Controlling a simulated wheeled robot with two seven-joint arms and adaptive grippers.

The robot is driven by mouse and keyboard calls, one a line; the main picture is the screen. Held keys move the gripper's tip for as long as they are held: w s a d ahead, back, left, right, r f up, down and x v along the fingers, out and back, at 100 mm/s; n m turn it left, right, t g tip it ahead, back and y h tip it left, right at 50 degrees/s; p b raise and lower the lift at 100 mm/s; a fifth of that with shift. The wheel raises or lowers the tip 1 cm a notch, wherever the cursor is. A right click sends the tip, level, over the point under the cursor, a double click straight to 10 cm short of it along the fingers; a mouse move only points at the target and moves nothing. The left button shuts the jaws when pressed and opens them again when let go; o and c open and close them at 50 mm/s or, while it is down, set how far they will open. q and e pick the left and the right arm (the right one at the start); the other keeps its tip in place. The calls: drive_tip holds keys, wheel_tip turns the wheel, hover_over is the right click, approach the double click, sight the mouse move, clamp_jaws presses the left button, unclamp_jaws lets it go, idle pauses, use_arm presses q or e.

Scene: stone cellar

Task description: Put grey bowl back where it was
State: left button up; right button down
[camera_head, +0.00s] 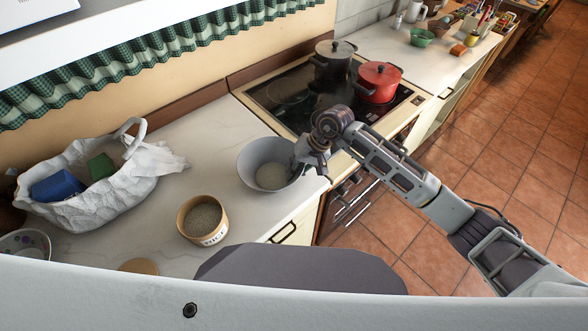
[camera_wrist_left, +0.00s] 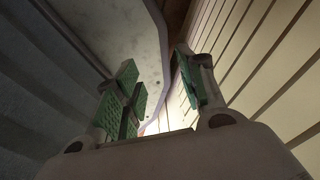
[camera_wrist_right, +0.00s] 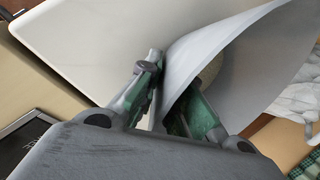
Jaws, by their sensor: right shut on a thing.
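The grey bowl (camera_head: 250,164) is at the right end of the white counter, beside the stove, with a pale patch at its bottom. It looks upright; I cannot tell whether it rests on the counter or hangs just above it. My right gripper (camera_head: 308,160) is shut on the bowl's right rim. In the right wrist view, the bowl's wall (camera_wrist_right: 225,45) passes between the fingers (camera_wrist_right: 168,100). My left gripper (camera_wrist_left: 158,88) shows only in its own wrist view, open and empty, below the counter's edge near the slatted cabinet front.
A round tub of grain (camera_head: 203,219) stands left of the bowl, near a round lid (camera_head: 139,266). A white bag (camera_head: 90,201) holds blue and green things. The stove (camera_head: 285,98) carries a dark pot (camera_head: 334,62) and a red pot (camera_head: 378,82). Bare counter (camera_head: 190,135) lies behind the tub.

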drive_tip(key=shift+f, duration=0.1)
drive_tip(key=c, duration=1.6)
unclamp_jaws()
drive_tip(key=b+v, duration=0.3)
drive_tip(key=v, duration=0.9)
